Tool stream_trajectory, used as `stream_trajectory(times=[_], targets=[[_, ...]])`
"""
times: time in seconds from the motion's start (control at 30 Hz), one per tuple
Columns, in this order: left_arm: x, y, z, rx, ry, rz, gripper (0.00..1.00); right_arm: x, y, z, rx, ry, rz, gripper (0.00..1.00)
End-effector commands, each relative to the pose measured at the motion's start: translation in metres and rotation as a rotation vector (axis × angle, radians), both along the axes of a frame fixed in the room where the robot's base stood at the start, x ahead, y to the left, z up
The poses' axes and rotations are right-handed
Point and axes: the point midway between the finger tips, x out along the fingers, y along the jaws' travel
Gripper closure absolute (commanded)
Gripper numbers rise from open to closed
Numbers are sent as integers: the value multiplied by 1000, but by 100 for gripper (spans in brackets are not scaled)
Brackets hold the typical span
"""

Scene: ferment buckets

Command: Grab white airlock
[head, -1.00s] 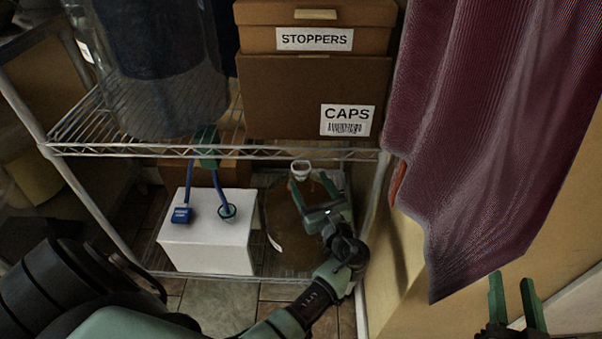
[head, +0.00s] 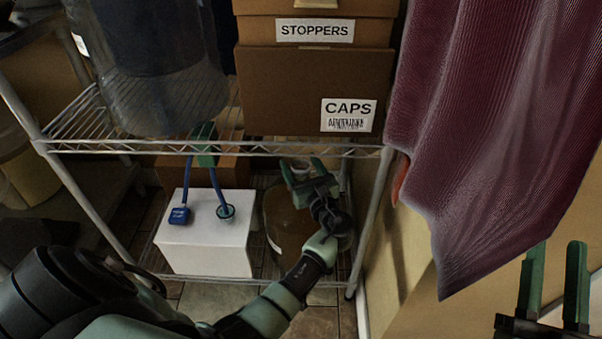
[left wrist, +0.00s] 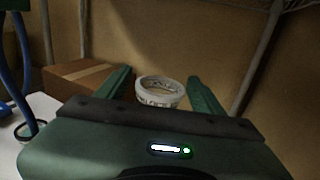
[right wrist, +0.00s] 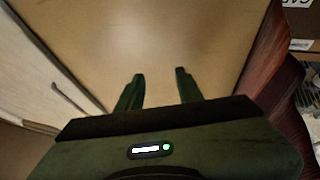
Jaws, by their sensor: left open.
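The white airlock shows in the left wrist view as a white ring-shaped piece with dark lettering (left wrist: 158,92). It is between the two green fingers of my left gripper (left wrist: 165,85), which are apart, with a gap on each side. In the head view my left gripper (head: 303,167) is over the brown rounded vessel (head: 288,222) on the lower shelf, and its fingers largely hide the airlock. My right gripper (head: 556,250) is open and empty at the lower right, facing a plain tan surface in the right wrist view.
A white box (head: 205,240) with a blue-legged green item (head: 205,160) stands left of the vessel. The upper wire shelf edge (head: 110,146) runs just above my left gripper, with STOPPERS and CAPS boxes (head: 280,95) on it. A maroon cloth (head: 480,130) hangs at right.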

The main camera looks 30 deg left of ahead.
Motion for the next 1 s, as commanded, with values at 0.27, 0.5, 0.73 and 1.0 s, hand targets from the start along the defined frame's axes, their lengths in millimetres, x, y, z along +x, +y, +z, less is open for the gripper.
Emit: stream_trajectory(times=[0.27, 0.5, 0.73, 1.0], targets=[[0, 0, 0, 0, 0, 0, 88, 0, 0, 0, -1, 2, 0, 64], [0, 0, 0, 0, 0, 0, 97, 0, 0, 0, -1, 3, 0, 64], [0, 2, 3, 0, 0, 0, 97, 4, 0, -6, -12, 43, -3, 64], [2, 10, 12, 2, 0, -1, 97, 16, -3, -43, -69, 250, -16, 64]])
